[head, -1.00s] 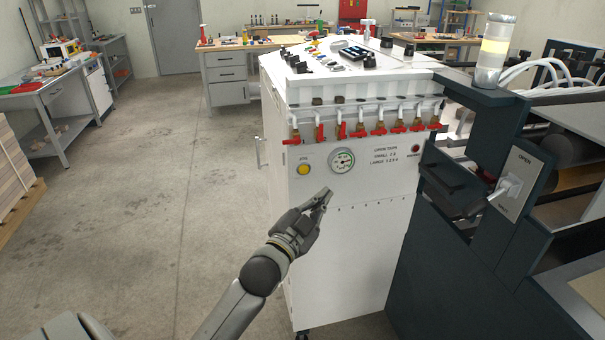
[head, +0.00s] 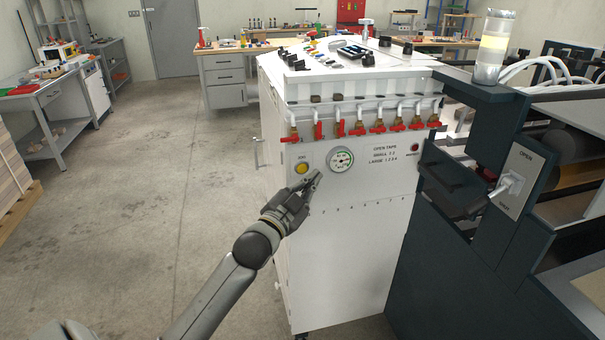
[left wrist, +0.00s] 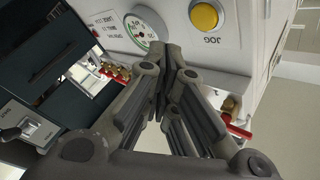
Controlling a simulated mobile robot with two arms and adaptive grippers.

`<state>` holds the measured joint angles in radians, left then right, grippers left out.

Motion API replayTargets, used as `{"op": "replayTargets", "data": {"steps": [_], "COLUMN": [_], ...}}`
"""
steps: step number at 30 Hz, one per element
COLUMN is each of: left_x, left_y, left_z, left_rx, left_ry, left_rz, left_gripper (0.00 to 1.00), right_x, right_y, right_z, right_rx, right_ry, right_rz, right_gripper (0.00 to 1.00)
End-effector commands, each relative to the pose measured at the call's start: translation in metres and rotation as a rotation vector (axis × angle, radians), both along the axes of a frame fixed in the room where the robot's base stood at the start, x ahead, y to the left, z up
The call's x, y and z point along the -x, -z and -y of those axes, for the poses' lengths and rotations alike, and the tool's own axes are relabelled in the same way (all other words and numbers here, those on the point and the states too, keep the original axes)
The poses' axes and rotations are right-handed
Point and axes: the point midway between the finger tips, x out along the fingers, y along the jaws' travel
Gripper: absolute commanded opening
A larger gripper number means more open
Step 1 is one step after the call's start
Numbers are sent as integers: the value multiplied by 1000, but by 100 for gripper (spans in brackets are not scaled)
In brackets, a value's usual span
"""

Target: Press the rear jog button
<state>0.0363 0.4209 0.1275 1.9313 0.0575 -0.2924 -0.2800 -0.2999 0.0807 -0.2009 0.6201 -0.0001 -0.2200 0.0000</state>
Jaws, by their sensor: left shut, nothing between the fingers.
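The yellow round jog button (head: 302,169) sits on the upper left of the white cabinet's front face, left of a round dial gauge (head: 340,159). In the left wrist view the yellow button (left wrist: 204,15) is at the top, with the word JOG beside it. My left gripper (head: 316,176) is shut and empty, with its fingertips in front of the panel, just right of the button and below the gauge. In the left wrist view the closed fingers (left wrist: 172,50) point toward the panel between gauge and button. I cannot tell whether they touch the panel. My right gripper is not in view.
A row of red-handled taps (head: 361,128) juts out above the button and gauge. A red button (head: 415,147) is at the panel's right. The dark machine (head: 470,195) with an OPEN lever stands on the right. The floor left of the cabinet is clear.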

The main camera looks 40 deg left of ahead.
Motion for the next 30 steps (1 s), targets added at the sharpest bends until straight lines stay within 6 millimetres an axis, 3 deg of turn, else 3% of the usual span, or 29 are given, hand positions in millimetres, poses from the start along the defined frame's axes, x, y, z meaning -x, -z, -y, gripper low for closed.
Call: {"op": "replayTargets", "data": {"steps": [9,30], "left_x": [-18,-20], "left_y": [0,0], "left_z": [-21,-23], "left_rx": [-1,1], "left_ry": [0,-1], "left_rz": [0,1], "left_gripper": [0,0], "right_x": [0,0], "right_y": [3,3], "right_z": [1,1], "right_rx": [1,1], "right_ry": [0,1], "right_rz": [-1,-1], "right_gripper": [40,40]}}
